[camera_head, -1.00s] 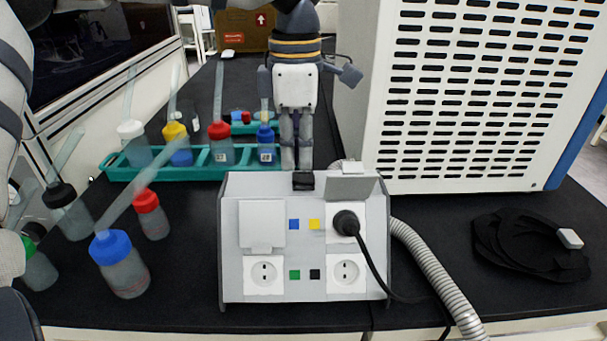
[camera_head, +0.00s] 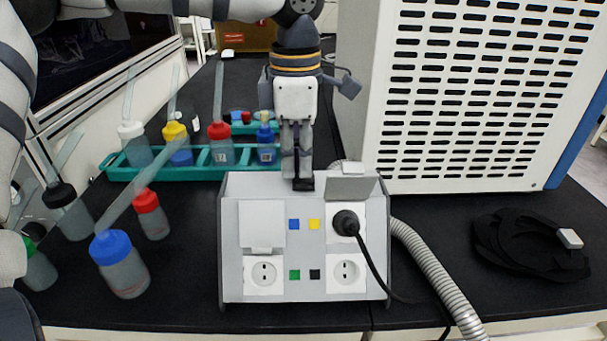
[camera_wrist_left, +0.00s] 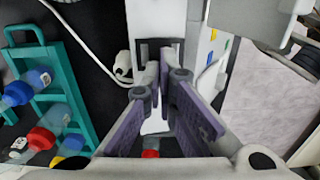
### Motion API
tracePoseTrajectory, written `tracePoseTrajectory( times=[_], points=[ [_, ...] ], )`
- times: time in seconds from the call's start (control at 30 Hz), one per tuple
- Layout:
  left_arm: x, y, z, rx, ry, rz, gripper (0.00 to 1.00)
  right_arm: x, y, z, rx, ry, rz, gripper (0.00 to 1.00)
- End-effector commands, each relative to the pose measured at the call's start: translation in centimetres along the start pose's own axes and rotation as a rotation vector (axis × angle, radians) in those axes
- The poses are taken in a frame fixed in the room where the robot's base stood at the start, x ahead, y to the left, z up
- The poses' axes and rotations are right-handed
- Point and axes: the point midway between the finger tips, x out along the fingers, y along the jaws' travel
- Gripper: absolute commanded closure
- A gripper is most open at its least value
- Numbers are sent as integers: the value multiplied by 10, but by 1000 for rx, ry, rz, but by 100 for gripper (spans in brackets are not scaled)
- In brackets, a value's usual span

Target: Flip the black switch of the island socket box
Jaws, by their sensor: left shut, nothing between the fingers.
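The island socket box (camera_head: 230,285) is light grey and stands at the front of the black bench. It has two lower sockets, flap covers, small coloured squares and a plugged-in black plug. A small black part, apparently the black switch (camera_head: 304,186), shows at its top back edge, partly covered by my fingers. In the left wrist view a dark frame on the box (camera_wrist_left: 142,47) lies just beyond the fingertips. My left gripper (camera_head: 298,178) points down, shut and empty, with its tips at that black part; it also shows in the wrist view (camera_wrist_left: 163,68). Contact cannot be told.
A teal rack (camera_head: 125,172) with capped bottles stands behind left. Loose bottles, including a blue-capped one (camera_head: 120,268), stand left of the box. A large white vented machine (camera_head: 370,130) is behind right. A grey hose (camera_head: 437,278) and a coiled black cable (camera_head: 520,250) lie to the right.

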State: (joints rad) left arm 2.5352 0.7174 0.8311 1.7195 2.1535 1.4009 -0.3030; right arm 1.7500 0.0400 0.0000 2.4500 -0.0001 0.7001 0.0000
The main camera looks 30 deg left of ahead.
Motion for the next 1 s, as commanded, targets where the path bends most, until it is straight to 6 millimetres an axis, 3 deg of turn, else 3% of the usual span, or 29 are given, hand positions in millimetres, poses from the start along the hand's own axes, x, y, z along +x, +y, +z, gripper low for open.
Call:
tracePoseTrajectory(
  times=[0.57, 1.0],
  points=[
    [8, 0, 0, 0, 0, -1, 100, 0, 0, 0, 0, -1, 0, 100],
    [-36, 0, 0, 0, -1, 1, 100, 0, 0, 0, 0, 0, 0, 100]
  ],
)
